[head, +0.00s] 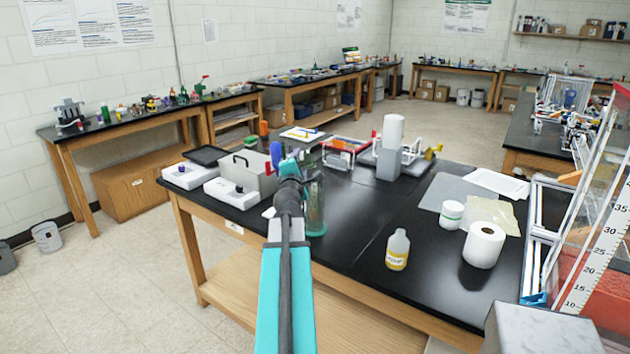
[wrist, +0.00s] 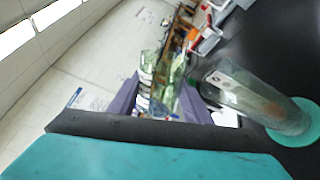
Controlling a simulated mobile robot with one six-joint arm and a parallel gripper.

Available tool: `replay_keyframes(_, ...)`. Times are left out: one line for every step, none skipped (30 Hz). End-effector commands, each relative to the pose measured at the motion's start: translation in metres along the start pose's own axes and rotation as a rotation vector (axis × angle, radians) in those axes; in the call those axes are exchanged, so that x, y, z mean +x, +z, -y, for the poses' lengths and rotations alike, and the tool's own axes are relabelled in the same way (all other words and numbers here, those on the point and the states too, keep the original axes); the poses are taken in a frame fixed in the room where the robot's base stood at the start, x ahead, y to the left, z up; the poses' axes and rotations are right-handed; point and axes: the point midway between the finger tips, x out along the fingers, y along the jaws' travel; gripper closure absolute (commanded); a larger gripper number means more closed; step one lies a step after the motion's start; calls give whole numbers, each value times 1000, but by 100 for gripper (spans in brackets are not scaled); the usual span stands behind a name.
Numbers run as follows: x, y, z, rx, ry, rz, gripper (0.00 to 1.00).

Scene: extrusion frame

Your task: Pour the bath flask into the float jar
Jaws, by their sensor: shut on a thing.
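My gripper (wrist: 160,98) is shut on a clear glass vessel (wrist: 166,84), which I take as the bath flask; its outline is hard to make out against the cluttered background. In the head view my arm hides the flask. The float jar, a tall clear cylinder on a round teal base, stands upright on the black bench just right of my wrist in the head view (head: 315,205). In the wrist view the jar (wrist: 250,95) is right of the fingers, apart from them, with a faint brownish patch inside low down. Any liquid in the flask cannot be made out.
A grey metal box (head: 247,176) and white devices (head: 231,193) stand left of my wrist. A white cylinder on a grey block (head: 389,163) stands behind. A yellow-labelled bottle (head: 398,250), a white jar (head: 451,215) and a paper roll (head: 483,245) are at the right.

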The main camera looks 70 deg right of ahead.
Motion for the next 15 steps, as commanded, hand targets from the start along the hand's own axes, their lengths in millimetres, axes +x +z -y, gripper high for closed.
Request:
replay_keyframes(0,0,0,1,1,0,83)
replay_keyframes(0,0,0,1,1,0,83)
replay_keyframes(0,0,0,1,1,0,83)
replay_keyframes(0,0,0,1,1,0,83)
replay_keyframes(0,0,0,0,1,0,83)
replay_keyframes(0,0,0,-2,1,0,83)
replay_keyframes(0,0,0,-4,0,0,83)
replay_keyframes(0,0,0,-8,0,0,83)
replay_keyframes(0,0,0,-14,0,0,83)
replay_keyframes(0,-1,1,-20,0,0,83)
replay_keyframes(0,-1,1,-28,0,0,83)
replay_keyframes(0,-1,2,-41,0,-1,83)
replay_keyframes(0,-2,2,-52,0,-1,83)
replay_keyframes(0,-2,3,-65,0,-1,83)
replay_keyframes(0,-3,4,-84,0,-1,83)
